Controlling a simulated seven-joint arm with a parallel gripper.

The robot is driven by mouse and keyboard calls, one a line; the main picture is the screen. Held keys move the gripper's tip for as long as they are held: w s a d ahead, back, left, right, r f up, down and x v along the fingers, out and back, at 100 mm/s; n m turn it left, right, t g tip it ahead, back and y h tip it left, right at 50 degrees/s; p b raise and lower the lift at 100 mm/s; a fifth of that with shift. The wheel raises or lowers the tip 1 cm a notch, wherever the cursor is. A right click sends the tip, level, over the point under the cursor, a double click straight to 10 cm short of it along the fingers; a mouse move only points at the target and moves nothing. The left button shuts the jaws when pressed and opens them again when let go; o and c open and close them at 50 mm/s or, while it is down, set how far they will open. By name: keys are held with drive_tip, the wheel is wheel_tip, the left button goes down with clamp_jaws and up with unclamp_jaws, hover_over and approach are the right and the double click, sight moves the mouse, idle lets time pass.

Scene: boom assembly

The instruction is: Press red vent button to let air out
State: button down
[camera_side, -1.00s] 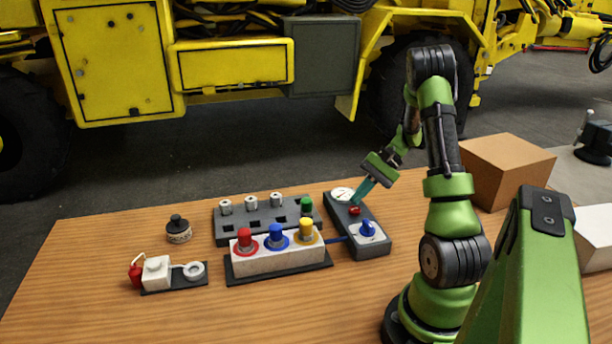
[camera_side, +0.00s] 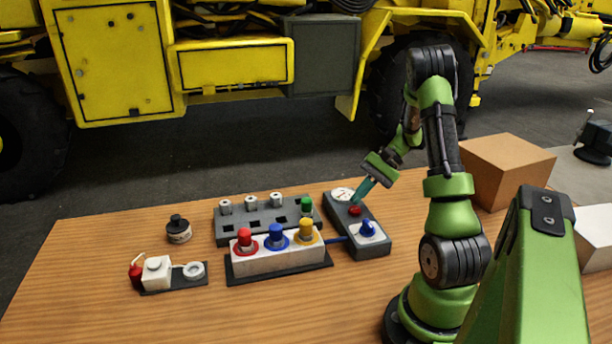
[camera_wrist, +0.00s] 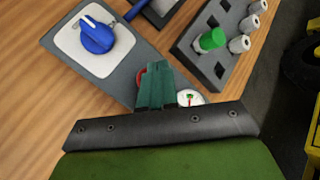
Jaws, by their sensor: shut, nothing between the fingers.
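The red vent button (camera_side: 355,211) sits on a grey panel (camera_side: 373,247), between a round white gauge (camera_side: 343,194) and a blue knob (camera_side: 367,229). My gripper (camera_side: 361,196) is shut and empty, with its teal fingertips just above or at the button; I cannot tell whether they touch. In the wrist view the shut fingers (camera_wrist: 156,88) cover most of the button, and only its red left edge (camera_wrist: 140,77) shows. The gauge (camera_wrist: 190,97) is partly hidden behind the gripper, and the blue knob (camera_wrist: 96,36) is in clear view.
A white block with red, blue and yellow fittings (camera_side: 278,257) stands left of the panel, joined by a blue hose. Behind it is a grey rack (camera_side: 228,225) with several cylinders. A small black-capped jar (camera_side: 178,230) and a cardboard box (camera_side: 507,168) stand farther off.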

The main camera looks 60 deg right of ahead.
sight(358, 208)
idle(0.7)
drive_tip(key=shift+f, duration=0.45)
drive_tip(key=shift+f, duration=0.5)
idle(0.4)
idle(0.4)
drive_tip(key=shift+r, duration=0.95)
drive_tip(key=shift+r, duration=2.5)
